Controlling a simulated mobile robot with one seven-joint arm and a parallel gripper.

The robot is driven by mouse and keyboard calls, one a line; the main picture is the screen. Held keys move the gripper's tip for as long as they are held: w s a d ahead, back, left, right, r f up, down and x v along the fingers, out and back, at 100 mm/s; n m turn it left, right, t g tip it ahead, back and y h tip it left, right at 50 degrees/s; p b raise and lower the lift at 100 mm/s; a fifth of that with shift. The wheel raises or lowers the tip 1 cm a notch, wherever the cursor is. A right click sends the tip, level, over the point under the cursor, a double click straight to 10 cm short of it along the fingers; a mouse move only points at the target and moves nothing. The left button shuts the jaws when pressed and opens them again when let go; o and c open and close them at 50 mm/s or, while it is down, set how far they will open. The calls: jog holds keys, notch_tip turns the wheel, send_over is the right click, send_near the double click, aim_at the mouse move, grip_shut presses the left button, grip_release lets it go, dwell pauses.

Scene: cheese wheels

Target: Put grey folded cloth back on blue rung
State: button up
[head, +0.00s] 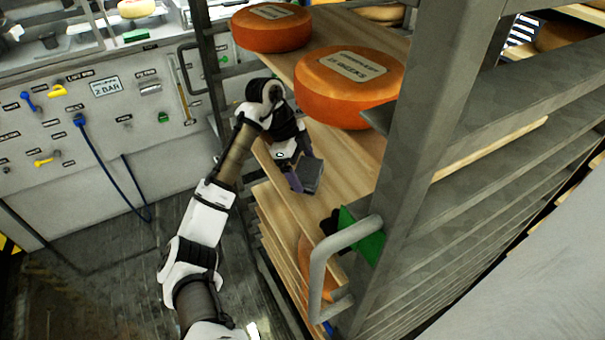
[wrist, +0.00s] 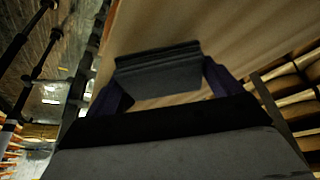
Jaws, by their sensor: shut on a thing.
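My gripper (head: 300,178) is shut on the grey folded cloth (head: 313,176), beside the front edge of a wooden shelf in the rack. In the wrist view the cloth (wrist: 158,68) is a dark grey, flat folded piece held between my two purple fingers (wrist: 167,84). Pale wood lies behind it there. A small bit of blue (head: 328,328) shows low on the rack, by the bottom of the grey handle. I cannot tell whether it is the blue rung; no other rung in view looks clearly blue.
Two orange cheese wheels (head: 349,86) (head: 271,27) sit on the upper shelf. The grey rack post (head: 425,130) and its curved handle (head: 318,268) stand right of my gripper. A green piece (head: 365,238) is near the handle.

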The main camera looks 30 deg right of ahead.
aim_at(298, 167)
jog(key=shift+f+p, duration=0.6)
jog(key=shift+f, duration=1.3)
jog(key=o, duration=0.6)
jog(key=shift+w, duration=0.1)
jog(key=shift+r, duration=0.25)
jog(key=b+v, duration=0.1)
jog(key=v, duration=0.6)
jog(key=shift+r, duration=0.15)
